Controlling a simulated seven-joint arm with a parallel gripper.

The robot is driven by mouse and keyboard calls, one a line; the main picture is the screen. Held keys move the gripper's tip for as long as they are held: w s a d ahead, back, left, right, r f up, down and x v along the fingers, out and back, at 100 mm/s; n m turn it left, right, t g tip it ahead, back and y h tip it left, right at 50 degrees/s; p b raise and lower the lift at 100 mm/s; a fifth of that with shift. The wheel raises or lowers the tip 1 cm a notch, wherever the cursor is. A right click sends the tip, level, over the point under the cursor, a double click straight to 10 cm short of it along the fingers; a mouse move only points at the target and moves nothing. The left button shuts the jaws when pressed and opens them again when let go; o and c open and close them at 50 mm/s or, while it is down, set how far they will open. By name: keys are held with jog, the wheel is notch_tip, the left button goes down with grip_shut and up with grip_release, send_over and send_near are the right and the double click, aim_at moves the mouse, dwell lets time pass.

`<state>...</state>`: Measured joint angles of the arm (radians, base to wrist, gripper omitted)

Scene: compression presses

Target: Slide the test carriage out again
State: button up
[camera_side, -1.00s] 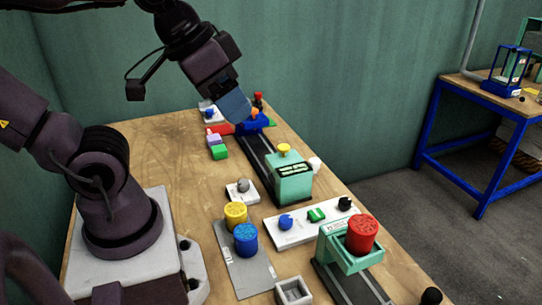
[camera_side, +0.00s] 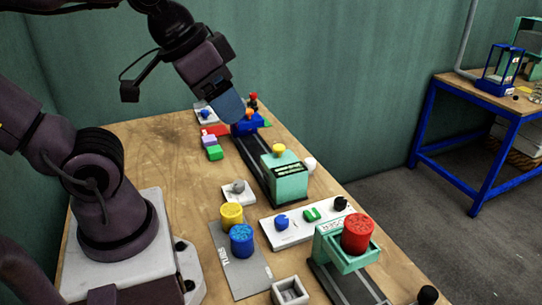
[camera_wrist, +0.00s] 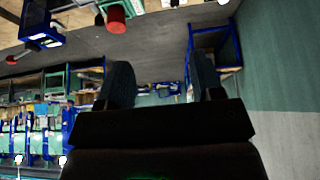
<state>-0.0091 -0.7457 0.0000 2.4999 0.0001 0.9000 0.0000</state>
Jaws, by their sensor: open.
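In the side view a dark rail (camera_side: 253,158) runs along the bench. A blue block (camera_side: 242,128) with an orange knob (camera_side: 249,114) sits at its far end. A mint-green press body (camera_side: 286,180) with a yellow knob (camera_side: 278,149) stands at its near end. A second mint-green unit (camera_side: 338,248) carries a red cylinder (camera_side: 357,233) over its own rail (camera_side: 345,285). I cannot tell which part is the test carriage. My gripper (camera_side: 232,110) is beside the orange knob, just above the blue block; contact is unclear. The wrist view shows its two fingers (camera_wrist: 162,80) apart with nothing between them.
Yellow (camera_side: 231,213) and blue (camera_side: 242,240) cylinders stand on a grey plate (camera_side: 245,275). A white board (camera_side: 295,236) with small parts lies beside the press. The bench's left middle is clear.

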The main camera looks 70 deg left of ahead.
notch_tip(320, 180, down, 2)
jog(key=w+a+g, duration=0.1)
jog(key=m+g, duration=0.3)
jog(key=g, duration=0.2)
send_near(309, 160)
jog(key=f, duration=1)
jog(key=shift+s, duration=0.2)
